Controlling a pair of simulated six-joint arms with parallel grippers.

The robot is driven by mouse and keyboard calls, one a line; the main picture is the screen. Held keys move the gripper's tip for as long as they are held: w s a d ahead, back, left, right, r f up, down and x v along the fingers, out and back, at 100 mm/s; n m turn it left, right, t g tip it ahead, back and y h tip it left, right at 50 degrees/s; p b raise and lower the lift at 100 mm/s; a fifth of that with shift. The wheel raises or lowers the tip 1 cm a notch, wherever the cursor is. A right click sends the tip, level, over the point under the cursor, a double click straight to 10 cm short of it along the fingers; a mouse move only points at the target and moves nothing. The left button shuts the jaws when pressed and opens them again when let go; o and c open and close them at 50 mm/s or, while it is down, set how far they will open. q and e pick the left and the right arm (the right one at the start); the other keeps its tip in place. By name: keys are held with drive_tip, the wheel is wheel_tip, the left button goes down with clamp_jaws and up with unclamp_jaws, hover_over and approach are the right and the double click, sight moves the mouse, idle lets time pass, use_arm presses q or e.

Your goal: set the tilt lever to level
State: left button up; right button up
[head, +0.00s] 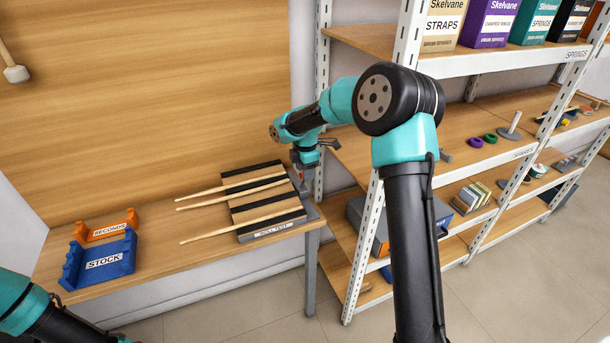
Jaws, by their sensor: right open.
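A striped board (239,211) with a front label that seems to read "ROLL TEST" lies on the wooden bench, at its right end. Three slim wooden sticks (215,201) lie across it, with their left ends over the bench. At the board's far right corner is a small upright part with a reddish spot (299,177), which may be the tilt lever. Its setting cannot be told, as my right gripper partly hides it. My right gripper (304,163) is open, pointing down just above that part. Contact cannot be told. My left arm shows at the lower left, its gripper out of view.
A blue rack labelled STOCK (100,264) and an orange rack labelled SECONDS (107,227) stand empty on the bench's left. A metal shelf unit (483,64) with boxes stands close to my right arm. The bench between racks and board is clear.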

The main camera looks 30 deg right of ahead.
drive_tip(key=shift+f, duration=1.1)
clamp_jaws()
